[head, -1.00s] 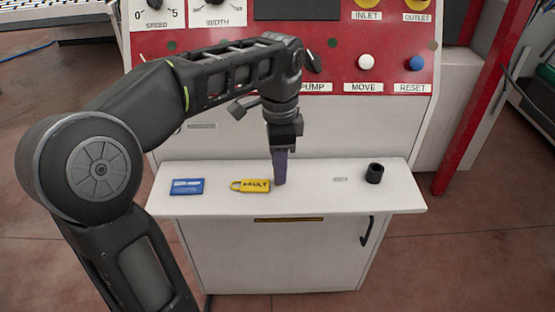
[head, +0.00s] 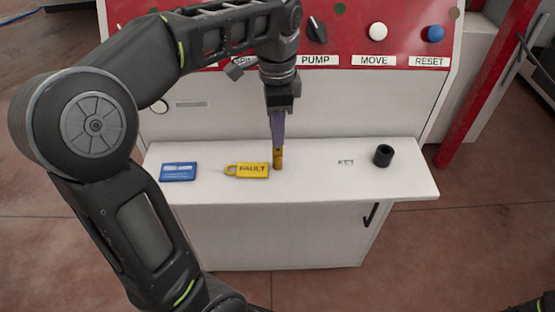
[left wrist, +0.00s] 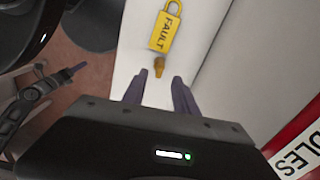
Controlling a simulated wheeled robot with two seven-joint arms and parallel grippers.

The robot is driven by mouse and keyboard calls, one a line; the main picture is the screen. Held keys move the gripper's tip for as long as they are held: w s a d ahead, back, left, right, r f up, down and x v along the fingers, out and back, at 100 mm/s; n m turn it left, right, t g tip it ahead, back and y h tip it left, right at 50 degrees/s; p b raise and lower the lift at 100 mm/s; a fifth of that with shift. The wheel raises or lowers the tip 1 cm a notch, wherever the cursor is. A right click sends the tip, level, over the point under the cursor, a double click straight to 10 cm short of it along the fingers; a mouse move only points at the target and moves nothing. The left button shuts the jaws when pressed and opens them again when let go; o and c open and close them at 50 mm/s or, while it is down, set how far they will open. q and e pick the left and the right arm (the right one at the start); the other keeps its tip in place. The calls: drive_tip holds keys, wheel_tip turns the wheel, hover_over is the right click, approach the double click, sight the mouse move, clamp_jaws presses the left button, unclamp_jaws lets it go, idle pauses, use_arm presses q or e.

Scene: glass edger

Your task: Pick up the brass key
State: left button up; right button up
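The brass key (head: 278,159) is a small brass-coloured piece that looks upright on the white ledge, just right of the yellow FAULT padlock. It also shows in the left wrist view (left wrist: 159,66). My left gripper (head: 277,143) points straight down over it. In the left wrist view its two purple fingers (left wrist: 160,80) are apart, with the key in line with the gap and not gripped. How far the tips overlap the key's top is hard to tell. What looks like my right gripper (left wrist: 70,72) is small at the left of the wrist view, its fingers unclear.
The FAULT padlock (head: 248,170) lies close left of the key, with a blue card (head: 178,171) farther left. A small grey piece (head: 345,161) and a black cup (head: 383,156) are to the right. The white ledge (head: 315,180) fronts a red control panel (head: 350,20).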

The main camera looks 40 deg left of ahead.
sight(277, 152)
use_arm(q)
drive_tip(key=shift+f, duration=0.25)
drive_tip(key=shift+d+f+p, duration=0.1)
drive_tip(key=shift+f+p, duration=0.65)
drive_tip(key=shift+f, duration=1.9)
clamp_jaws()
